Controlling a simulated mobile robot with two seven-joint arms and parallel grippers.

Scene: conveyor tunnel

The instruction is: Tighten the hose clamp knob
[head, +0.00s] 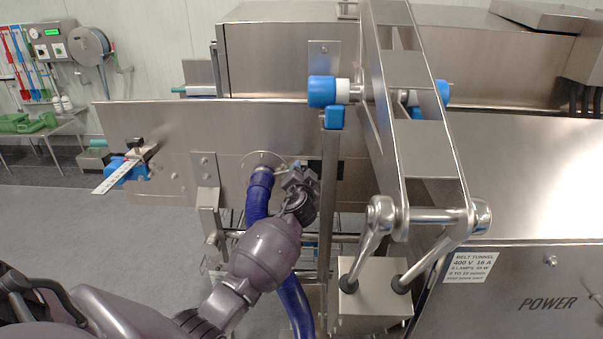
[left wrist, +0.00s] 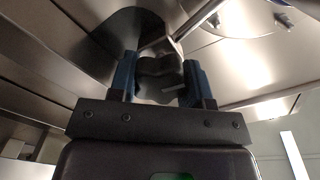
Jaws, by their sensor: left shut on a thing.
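A blue hose (head: 257,195) joins a round metal flange (head: 264,158) on the steel panel and curves down behind my left arm. My left gripper (head: 291,172) is just right of the hose's top end. In the head view the knob and most of the clamp are hidden or too small to make out. My right gripper is in neither view.
A steel post (head: 328,200) stands close to the right of the gripper, and a bracket (head: 207,195) to the left. A conveyor frame with a large handle (head: 430,216) fills the right. A ruler with a black knob (head: 135,145) sits at left. Floor at left is clear.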

